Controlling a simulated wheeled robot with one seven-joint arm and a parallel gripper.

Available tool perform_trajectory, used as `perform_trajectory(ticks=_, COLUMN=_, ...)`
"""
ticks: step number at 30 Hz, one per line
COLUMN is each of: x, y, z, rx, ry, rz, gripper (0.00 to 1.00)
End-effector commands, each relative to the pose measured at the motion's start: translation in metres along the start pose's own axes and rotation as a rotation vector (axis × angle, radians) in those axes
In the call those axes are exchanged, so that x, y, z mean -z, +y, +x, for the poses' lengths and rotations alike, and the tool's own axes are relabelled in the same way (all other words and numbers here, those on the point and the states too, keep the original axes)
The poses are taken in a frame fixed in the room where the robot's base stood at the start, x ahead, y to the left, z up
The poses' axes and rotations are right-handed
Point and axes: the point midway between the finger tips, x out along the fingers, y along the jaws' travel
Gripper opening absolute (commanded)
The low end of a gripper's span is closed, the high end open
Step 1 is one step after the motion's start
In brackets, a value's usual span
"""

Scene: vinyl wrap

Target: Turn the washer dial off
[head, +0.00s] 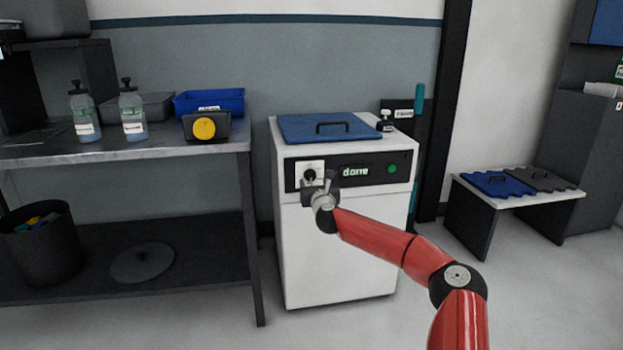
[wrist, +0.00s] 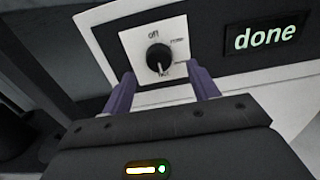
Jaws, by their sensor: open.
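The white washer (head: 340,245) stands in the middle of the head view. Its dark front panel reads "done" and has a green light (head: 392,168). The black dial (wrist: 159,58) sits on a white plate (wrist: 135,42) at the panel's left. Its pale pointer mark faces down, away from the "off" label at the top. The dial also shows in the head view (head: 309,174), small and partly blocked. My gripper (wrist: 163,82) is open, its two purple fingers just below and to either side of the dial. I see no clear contact. It also shows at the panel in the head view (head: 320,183).
A blue lid (head: 300,128) with a handle lies on the washer's top. A metal bench (head: 180,150) with bottles and a blue bin (head: 210,102) stands at the left. A low table (head: 490,198) is at the right. The floor before the washer is clear.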

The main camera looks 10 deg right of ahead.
Motion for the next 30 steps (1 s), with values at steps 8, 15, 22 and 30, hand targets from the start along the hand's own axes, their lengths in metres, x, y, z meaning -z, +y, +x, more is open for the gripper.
perform_trajectory(ticks=8, x=-0.002, y=0.001, z=0.034, rx=0.000, ry=0.000, rz=-0.001, gripper=0.60)
perform_trajectory(ticks=15, x=0.000, y=0.001, z=0.044, rx=-0.002, ry=0.001, rz=-0.004, gripper=0.60)
perform_trajectory(ticks=22, x=0.000, y=0.001, z=0.045, rx=-0.002, ry=0.000, rz=-0.004, gripper=0.60)
perform_trajectory(ticks=30, x=0.000, y=0.001, z=0.044, rx=-0.002, ry=0.000, rz=-0.004, gripper=0.28)
